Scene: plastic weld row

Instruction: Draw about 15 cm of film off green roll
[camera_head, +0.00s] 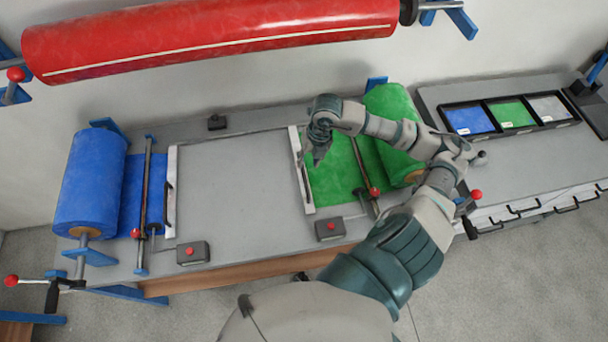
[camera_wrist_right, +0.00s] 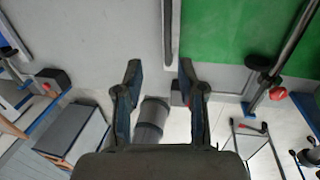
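The green roll (camera_head: 392,108) lies right of the middle of the bench in the head view. Its green film (camera_head: 332,182) runs left from it, under a dark rod, to a white bar (camera_head: 307,190) at the film's left edge. The film also shows in the right wrist view (camera_wrist_right: 225,30), with the bar (camera_wrist_right: 168,25) beside it. My right gripper (camera_head: 318,158) is over the bar's upper part in the head view. Its fingers (camera_wrist_right: 160,68) are apart and hold nothing visible. Contact with the bar cannot be told. My left gripper is not in view.
A blue roll (camera_head: 90,185) with its own bar (camera_head: 171,190) sits at the left. Grey bench surface (camera_head: 235,180) lies clear between the bars. Two boxes with red buttons (camera_head: 193,253) (camera_head: 329,229) stand at the front edge. A large red roll (camera_head: 210,35) hangs behind.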

